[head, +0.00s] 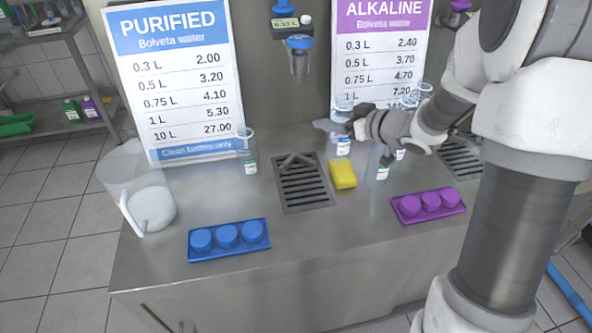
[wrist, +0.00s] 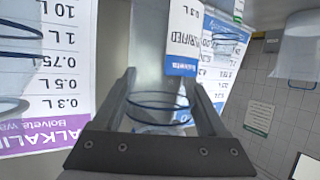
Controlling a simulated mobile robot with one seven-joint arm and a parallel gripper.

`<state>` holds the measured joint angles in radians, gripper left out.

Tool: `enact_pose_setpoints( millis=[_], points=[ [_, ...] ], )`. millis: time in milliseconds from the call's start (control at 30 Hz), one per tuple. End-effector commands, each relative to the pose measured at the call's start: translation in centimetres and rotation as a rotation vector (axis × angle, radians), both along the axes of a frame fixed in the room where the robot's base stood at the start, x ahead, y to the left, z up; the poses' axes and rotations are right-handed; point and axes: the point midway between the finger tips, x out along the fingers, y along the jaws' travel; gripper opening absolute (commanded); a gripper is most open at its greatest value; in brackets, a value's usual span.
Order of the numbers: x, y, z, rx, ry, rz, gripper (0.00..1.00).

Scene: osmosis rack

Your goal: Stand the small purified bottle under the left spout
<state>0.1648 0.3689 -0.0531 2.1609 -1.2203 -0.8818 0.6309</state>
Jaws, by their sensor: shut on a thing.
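The small purified bottle, clear with a blue-and-white label (head: 343,147), is upright between the fingers of my gripper (head: 342,124). In the wrist view its label (wrist: 182,40) reads 0.3 L PURIFIED, and its blue-ringed mouth shows between the shut fingers (wrist: 163,100). I cannot tell whether its base touches the counter. The left spout (head: 299,62), with a blue top, hangs above the left drain grate (head: 304,186). The bottle is to the right of this spout and grate, behind the yellow sponge (head: 343,175).
A clear bottle (head: 247,150) stands left of the grate; another (head: 382,168) stands below my wrist, with more partly hidden behind it. Blue (head: 229,250) and purple (head: 428,216) cap trays lie in front. A jug (head: 148,205) is at left. The grate is clear.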

Motion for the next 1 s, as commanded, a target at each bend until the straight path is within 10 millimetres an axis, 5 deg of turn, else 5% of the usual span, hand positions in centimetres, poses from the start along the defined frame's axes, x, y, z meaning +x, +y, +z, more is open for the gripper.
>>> enact_pose_setpoints(
  millis=[233, 700, 1000],
  points=[
    [0.3, -0.2, -0.6, 0.001, 0.002, -0.002, 0.23],
    [4.9, 8.1, -6.4, -0.001, 0.002, 0.000, 0.23],
    [5.7, 9.4, -8.1, -0.001, 0.004, -0.005, 0.23]
  ],
)
